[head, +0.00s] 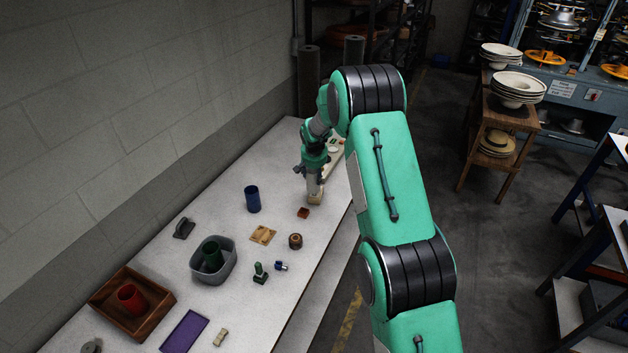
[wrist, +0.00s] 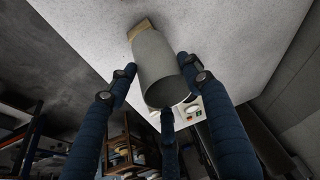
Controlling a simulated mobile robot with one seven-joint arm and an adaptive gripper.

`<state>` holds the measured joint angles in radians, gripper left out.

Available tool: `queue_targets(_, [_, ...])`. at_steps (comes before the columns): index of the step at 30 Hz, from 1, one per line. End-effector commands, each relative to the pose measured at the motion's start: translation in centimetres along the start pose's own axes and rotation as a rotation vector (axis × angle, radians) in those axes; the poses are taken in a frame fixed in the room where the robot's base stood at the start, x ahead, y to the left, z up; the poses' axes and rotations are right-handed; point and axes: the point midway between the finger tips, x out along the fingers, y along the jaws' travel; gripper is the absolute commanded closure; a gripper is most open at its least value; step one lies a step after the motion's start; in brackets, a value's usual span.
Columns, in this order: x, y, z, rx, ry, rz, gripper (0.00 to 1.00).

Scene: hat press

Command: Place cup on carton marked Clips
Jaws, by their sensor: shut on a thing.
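My gripper (head: 313,182) is at the far part of the white table. In the wrist view, my gripper (wrist: 167,88) has its dark blue fingers shut around a plain grey cup (wrist: 155,62). The cup's round end faces the camera. A small tan block, perhaps a carton (wrist: 141,28), shows at the cup's far end; in the head view a tan block (head: 315,198) is right below my gripper. I cannot tell whether cup and block touch. No Clips marking is readable.
A blue cup (head: 252,199) stands left of my gripper. A small red-brown block (head: 303,213), a tan plate (head: 263,235) and a brown round part (head: 295,241) lie nearer. A grey tub (head: 230,262) holds a green cup; a wooden tray (head: 155,318) holds a red cup.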

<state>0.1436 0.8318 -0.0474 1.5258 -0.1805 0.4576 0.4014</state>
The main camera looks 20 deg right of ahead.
Motion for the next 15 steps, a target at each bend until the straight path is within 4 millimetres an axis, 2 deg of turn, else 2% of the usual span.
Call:
queue_targets(4, [0.14,-0.12,-0.50,0.000,0.002,-0.001,0.93])
queue_targets(15, [0.45,-0.10,-0.30,0.000,0.000,0.000,0.93])
